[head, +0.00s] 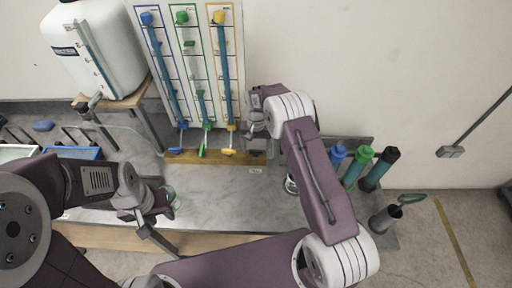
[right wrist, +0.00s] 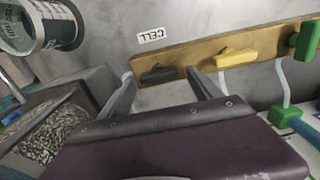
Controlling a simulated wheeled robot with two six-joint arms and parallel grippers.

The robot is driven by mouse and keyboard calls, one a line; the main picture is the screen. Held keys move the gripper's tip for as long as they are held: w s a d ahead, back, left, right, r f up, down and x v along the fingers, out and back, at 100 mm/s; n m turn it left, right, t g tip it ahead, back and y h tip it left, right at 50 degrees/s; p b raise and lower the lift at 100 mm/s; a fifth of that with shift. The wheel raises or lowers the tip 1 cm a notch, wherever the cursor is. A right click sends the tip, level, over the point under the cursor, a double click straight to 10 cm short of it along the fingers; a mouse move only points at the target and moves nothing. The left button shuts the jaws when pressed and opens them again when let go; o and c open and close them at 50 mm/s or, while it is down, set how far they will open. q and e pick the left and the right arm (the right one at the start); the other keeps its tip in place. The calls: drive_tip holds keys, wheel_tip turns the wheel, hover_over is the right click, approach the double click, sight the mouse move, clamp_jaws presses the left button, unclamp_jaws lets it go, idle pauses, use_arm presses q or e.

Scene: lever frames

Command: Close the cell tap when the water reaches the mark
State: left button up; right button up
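The cell tap is the dark lever (right wrist: 160,75) on the wooden rail, behind the upside-down CELL label (right wrist: 151,36) in the right wrist view. My right gripper (right wrist: 165,90) is open, its two fingers spread to either side of that lever without visibly gripping it. In the head view the right gripper (head: 256,130) hangs over the right end of the rail. A clear vessel with printed markings (right wrist: 40,25) is cut off at the wrist view's corner; its water level cannot be made out. My left gripper (head: 148,207) is at a clear glass (head: 171,203); its grip is unclear.
Yellow (right wrist: 237,57) and green (right wrist: 306,40) levers share the wooden rail (head: 190,157). Gauge tubes (head: 222,70) stand behind it. A white tank (head: 95,45) stands at left; capped cylinders (head: 358,165) stand at right. The grey bench (head: 230,205) is clear in the middle.

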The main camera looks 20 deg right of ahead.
wheel_tip(320, 180, up, 9)
drive_tip(key=b, duration=0.2)
idle(0.4)
drive_tip(key=shift+r, duration=0.1)
wheel_tip(320, 180, up, 5)
drive_tip(key=t, duration=0.1)
drive_tip(key=s+d+r+b, duration=0.2)
drive_tip(key=s, duration=0.7)
drive_tip(key=s+f+n, duration=0.1)
drive_tip(key=s+f, duration=0.3)
drive_tip(key=s, duration=0.4)
drive_tip(key=s+f+n, duration=0.2)
drive_tip(key=s+f, duration=0.2)
drive_tip(key=s, duration=0.4)
drive_tip(key=shift+s, duration=0.3)
drive_tip(key=shift+d, duration=0.1)
idle(2.1)
